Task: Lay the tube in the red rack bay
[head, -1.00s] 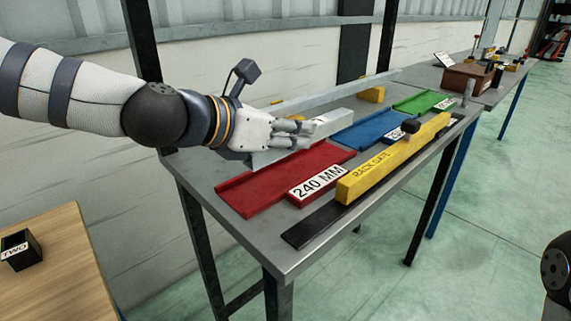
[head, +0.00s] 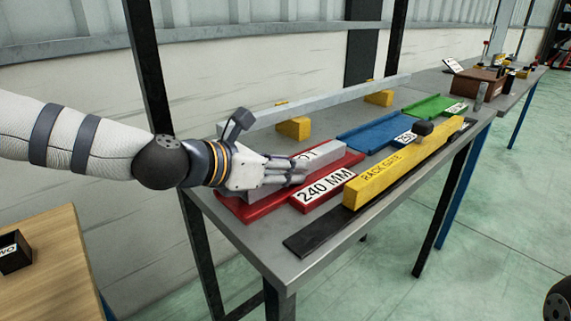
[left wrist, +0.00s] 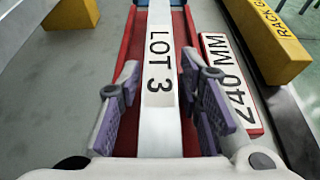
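The tube (head: 326,153) is a pale square bar with a "LOT 3" label. It lies lengthwise along the red rack bay (head: 240,213), whose "240 MM" plate faces the front. In the left wrist view the tube (left wrist: 160,125) runs between red side walls (left wrist: 190,38); whether it touches the floor is hard to tell. My left gripper (head: 285,170) is over the bay, its fingers on either side of the tube. In the left wrist view its fingers (left wrist: 160,80) stand apart, with narrow gaps to the tube. My right gripper is out of view.
A yellow rack gate (head: 395,165) stands along the bench front. Blue (head: 372,132) and green (head: 428,106) bays lie beyond the red one. Behind, a long grey bar (head: 320,103) rests on yellow blocks (head: 293,128). A wooden table (head: 55,260) is at lower left.

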